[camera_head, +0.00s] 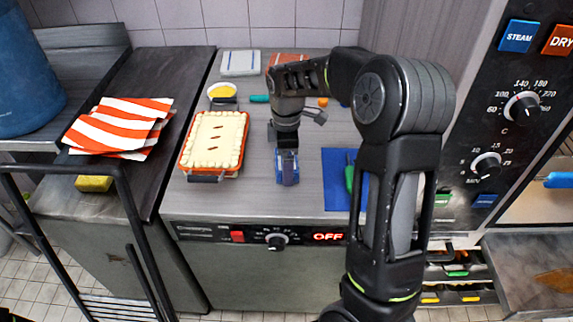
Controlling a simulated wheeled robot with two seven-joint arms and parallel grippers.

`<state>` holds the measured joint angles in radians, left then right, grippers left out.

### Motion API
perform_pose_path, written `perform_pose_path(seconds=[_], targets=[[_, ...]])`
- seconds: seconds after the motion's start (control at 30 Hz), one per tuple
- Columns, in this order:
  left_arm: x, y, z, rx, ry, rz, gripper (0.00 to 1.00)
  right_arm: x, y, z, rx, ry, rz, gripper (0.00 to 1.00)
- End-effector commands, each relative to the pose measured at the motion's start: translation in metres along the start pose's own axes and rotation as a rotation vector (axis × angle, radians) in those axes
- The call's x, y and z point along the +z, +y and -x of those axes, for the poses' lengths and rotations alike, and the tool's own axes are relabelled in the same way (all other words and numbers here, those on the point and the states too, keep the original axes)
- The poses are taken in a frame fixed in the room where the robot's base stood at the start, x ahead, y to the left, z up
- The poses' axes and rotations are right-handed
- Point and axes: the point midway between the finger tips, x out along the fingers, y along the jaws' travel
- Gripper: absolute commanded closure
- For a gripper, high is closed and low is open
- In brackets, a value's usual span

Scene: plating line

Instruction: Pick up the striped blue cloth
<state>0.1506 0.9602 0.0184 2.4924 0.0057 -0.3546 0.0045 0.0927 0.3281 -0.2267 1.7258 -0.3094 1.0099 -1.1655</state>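A folded pale cloth with blue edging (240,63) lies flat at the back of the steel counter, near the tiled wall; its stripes are too small to make out clearly. My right arm comes in from the right and reaches over the counter. Its gripper (287,152) points down near the middle of the counter, in front of the pale cloth and well apart from it. A small blue object (287,170) shows right at the fingertips; whether it is gripped cannot be told. My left gripper is not in view.
An orange baking dish (184,160) of pale food stands left of my gripper. A yellow-filled bowl (222,91) is behind it. A blue mat (336,190) lies at right. Red-striped cloths (118,127) lie far left. An orange-red item (287,58) sits beside the pale cloth.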

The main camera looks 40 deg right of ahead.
Motion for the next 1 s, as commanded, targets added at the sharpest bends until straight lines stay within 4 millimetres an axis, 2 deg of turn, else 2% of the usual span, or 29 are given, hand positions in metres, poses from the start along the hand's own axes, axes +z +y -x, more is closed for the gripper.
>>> perform_pose_path(seconds=[0.03, 0.27, 0.63, 0.77, 1.0], targets=[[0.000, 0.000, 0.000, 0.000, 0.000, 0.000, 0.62, 0.000, 0.000, 0.000, 0.000, 0.000, 0.000, 0.29], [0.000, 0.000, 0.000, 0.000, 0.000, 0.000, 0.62, 0.000, 0.000, 0.000, 0.000, 0.000, 0.000, 0.48], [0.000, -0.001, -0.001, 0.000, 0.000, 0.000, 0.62, -0.001, 0.001, 0.007, 0.002, 0.001, 0.000, 0.49], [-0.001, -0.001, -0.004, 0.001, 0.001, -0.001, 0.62, 0.000, 0.001, 0.024, 0.005, 0.002, 0.000, 0.49], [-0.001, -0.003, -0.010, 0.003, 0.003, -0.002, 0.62, -0.001, 0.001, 0.071, 0.005, 0.002, 0.000, 0.49]])
